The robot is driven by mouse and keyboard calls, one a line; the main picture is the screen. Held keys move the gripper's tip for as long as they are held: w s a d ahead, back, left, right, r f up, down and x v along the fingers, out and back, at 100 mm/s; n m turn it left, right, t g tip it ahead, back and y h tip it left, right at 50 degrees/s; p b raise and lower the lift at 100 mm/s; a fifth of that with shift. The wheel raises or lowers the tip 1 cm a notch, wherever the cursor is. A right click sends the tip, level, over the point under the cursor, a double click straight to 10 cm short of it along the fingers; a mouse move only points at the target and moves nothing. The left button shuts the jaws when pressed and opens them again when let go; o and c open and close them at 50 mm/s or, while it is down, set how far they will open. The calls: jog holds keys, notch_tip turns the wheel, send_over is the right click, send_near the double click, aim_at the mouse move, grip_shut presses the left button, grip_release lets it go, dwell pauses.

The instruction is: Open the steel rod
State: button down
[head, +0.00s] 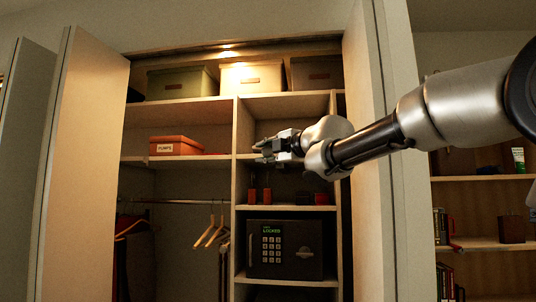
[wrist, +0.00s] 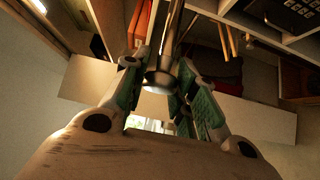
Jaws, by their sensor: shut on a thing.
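In the wrist view, a shiny steel rod (wrist: 170,45) with a wider round end runs down from the top edge between the two green-padded fingers of my gripper (wrist: 160,72). My gripper is shut on the rod near that end. In the head view my gripper (head: 262,151) is in front of the closet, at the height of the middle shelf and right of the upright divider. The rod in its grip cannot be made out there, as the fingers are small and dark.
A hanging rail (head: 170,201) with wooden hangers (head: 217,233) is at left. A black safe (head: 286,249) stands below my gripper. An orange box (head: 176,145) and storage boxes (head: 181,83) sit on shelves. An open door (head: 83,150) stands at left; a bookcase (head: 480,243) stands at right.

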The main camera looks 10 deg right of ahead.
jog(key=shift+f, duration=0.1)
jog(key=c, duration=1.1)
grip_release()
jog(key=v, duration=1.2)
jog(key=shift+w+a, duration=0.1)
jog(key=shift+a, duration=0.05)
